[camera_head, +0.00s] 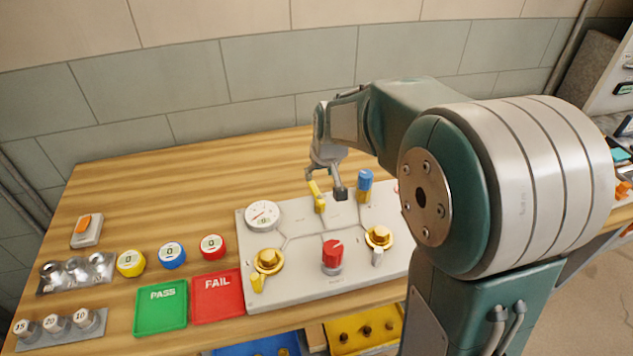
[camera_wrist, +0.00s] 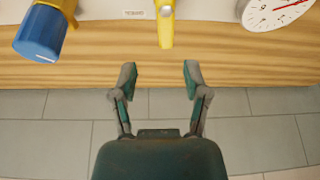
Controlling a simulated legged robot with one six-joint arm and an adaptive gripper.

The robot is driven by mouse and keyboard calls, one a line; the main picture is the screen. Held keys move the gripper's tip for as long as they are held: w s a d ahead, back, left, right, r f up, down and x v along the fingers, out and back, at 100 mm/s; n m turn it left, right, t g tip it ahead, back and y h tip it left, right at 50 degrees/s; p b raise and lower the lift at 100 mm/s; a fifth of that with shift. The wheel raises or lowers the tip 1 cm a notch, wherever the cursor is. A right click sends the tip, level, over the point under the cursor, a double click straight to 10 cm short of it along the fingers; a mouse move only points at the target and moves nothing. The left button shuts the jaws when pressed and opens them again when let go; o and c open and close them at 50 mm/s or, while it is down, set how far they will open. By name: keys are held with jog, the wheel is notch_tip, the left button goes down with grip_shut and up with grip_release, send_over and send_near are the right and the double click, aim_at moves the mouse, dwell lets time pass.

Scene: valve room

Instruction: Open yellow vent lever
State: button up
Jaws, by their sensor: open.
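The yellow vent lever (camera_head: 317,196) stands near the back edge of the pale valve panel (camera_head: 305,281), between the gauge and the blue-capped valve. In the wrist view the yellow lever (camera_wrist: 166,22) is at the top centre, ahead of the fingers and roughly in line with the gap between them. My gripper (camera_wrist: 159,72) is open and empty, its two fingertips apart. In the head view my gripper (camera_head: 324,185) is at the lever, with one finger on either side as seen from here. The wrist view shows a gap between the fingertips and the lever.
A dial gauge (camera_head: 262,215) is left of the lever and a blue-capped valve (camera_head: 364,185) is right of it. A red knob (camera_head: 332,254) and two yellow valves are nearer. Green PASS (camera_head: 161,307) and red FAIL (camera_head: 218,296) trays lie left. The back-left table is clear.

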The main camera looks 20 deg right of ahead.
aim_at(314, 185)
jog(key=x, duration=0.3)
jog(key=a+x, duration=0.1)
jog(key=x, duration=0.1)
jog(key=shift+w+a+f, duration=0.1)
jog(key=shift+a+f, duration=0.05)
jog(key=shift+f, duration=0.2)
jog(key=shift+d, duration=0.35)
grip_shut()
jog(key=shift+a, duration=0.1)
